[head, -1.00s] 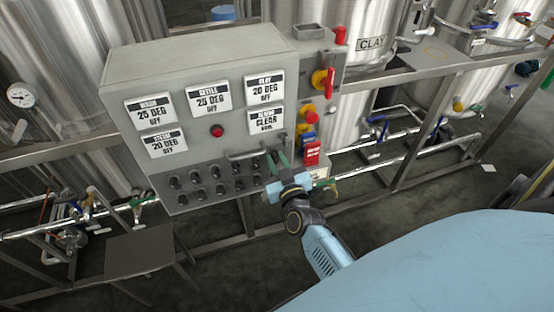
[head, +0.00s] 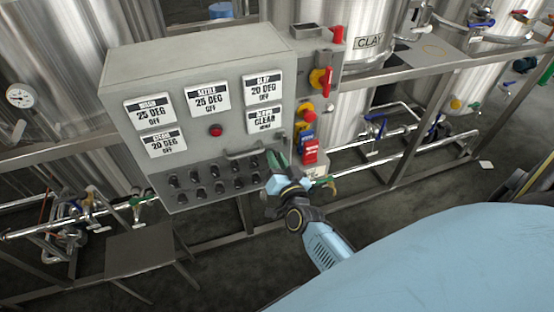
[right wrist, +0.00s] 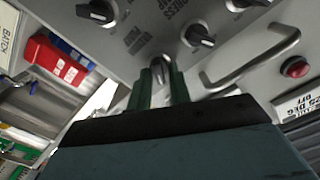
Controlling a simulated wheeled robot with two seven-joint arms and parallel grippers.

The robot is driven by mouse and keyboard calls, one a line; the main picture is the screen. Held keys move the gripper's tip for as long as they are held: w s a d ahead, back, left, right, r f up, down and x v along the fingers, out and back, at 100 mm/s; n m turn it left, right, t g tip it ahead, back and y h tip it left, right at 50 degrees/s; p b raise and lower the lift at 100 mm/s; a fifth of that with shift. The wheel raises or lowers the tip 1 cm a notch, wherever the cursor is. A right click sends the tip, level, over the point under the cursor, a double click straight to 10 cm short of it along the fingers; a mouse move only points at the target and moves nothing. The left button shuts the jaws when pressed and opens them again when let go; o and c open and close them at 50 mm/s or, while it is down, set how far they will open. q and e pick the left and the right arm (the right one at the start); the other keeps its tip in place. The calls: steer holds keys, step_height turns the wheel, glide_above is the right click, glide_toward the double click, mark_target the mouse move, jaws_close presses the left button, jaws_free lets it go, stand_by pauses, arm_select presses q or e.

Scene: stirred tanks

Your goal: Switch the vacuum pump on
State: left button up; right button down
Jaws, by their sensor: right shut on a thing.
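The grey control panel (head: 225,140) carries rows of black rotary knobs (head: 190,196) along its lower part. My right gripper (head: 276,160) is at the right end of the upper knob row. In the right wrist view its green fingers (right wrist: 160,88) are shut on a knob (right wrist: 160,68), one finger on each side. The held knob stands at a different angle from its neighbours, such as the knob (right wrist: 201,37) beside it. Upside-down lettering by the held knob is hard to read, but one word looks like PUMP. My left gripper is not in view.
A bar handle (right wrist: 250,62) sits close beside the gripper, below the display cards. A red box (head: 310,151), a blue box (head: 307,137) and a yellow-based red emergency button (head: 306,110) are just right of the panel. Pipes (head: 400,155) and steel tanks stand behind.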

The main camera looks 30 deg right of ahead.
stand_by(0.4)
steer(key=c, duration=1.5)
jaws_free()
steer(key=v, duration=1.3)
steer(key=shift+s+b, duration=0.2)
steer(key=shift+b, duration=0.15)
steer(key=shift+f, duration=0.15)
